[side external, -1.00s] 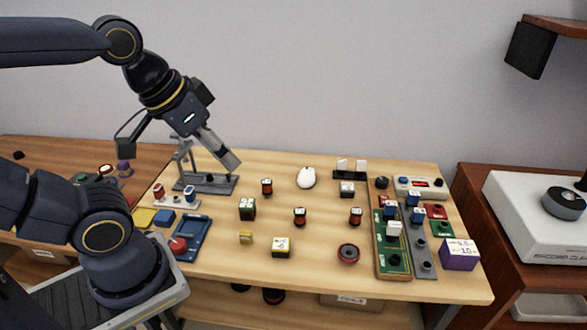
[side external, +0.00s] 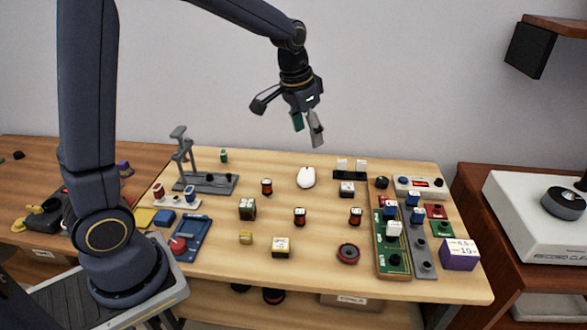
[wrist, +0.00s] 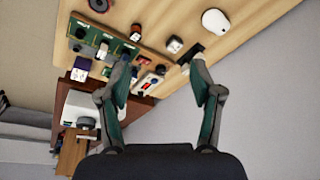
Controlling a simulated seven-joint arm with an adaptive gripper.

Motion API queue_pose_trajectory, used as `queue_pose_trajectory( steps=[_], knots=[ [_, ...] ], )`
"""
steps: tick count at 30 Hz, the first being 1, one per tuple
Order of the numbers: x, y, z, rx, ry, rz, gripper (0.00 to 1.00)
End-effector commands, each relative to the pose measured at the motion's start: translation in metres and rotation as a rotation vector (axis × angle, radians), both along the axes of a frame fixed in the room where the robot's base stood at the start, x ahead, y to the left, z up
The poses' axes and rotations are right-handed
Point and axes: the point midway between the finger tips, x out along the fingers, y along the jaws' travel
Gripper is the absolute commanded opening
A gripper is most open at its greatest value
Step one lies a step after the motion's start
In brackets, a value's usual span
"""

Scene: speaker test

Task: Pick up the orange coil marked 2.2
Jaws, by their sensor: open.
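Three small orange-red coils with black ends stand on the light wooden table: one at the back (side external: 267,187), one in the middle (side external: 299,216) and one at the right (side external: 355,216). Their markings are too small to read, so I cannot tell which is 2.2. The right coil appears to show in the wrist view (wrist: 136,32). My gripper (side external: 307,128) is open and empty, high above the back of the table, behind the coils and touching none. Its spread fingers also show in the wrist view (wrist: 160,78).
A white mouse (side external: 306,178) lies behind the coils. A black-and-white block (side external: 347,189) and a green board (side external: 380,255) with parts stand at right. A grey stand (side external: 205,188) rises at left. Bare table surrounds the coils.

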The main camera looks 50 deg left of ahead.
Motion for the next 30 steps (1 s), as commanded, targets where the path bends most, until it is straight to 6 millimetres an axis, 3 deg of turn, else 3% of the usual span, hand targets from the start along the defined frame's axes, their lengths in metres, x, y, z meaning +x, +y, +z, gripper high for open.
queue_pose_trajectory(
  steps=[1,3,7,14,24,30],
  knots=[
    [0.011,0.006,-0.029,-0.005,0.053,0.008,0.65],
    [0.019,0.012,-0.061,-0.012,0.111,0.017,0.65],
    [0.019,0.019,-0.107,-0.024,0.200,0.034,0.65],
    [0.010,0.023,-0.148,-0.033,0.260,0.046,0.65],
    [0.009,0.023,-0.225,-0.033,0.260,0.045,0.65],
    [0.009,0.023,-0.246,-0.032,0.256,0.045,0.65]
  ],
)
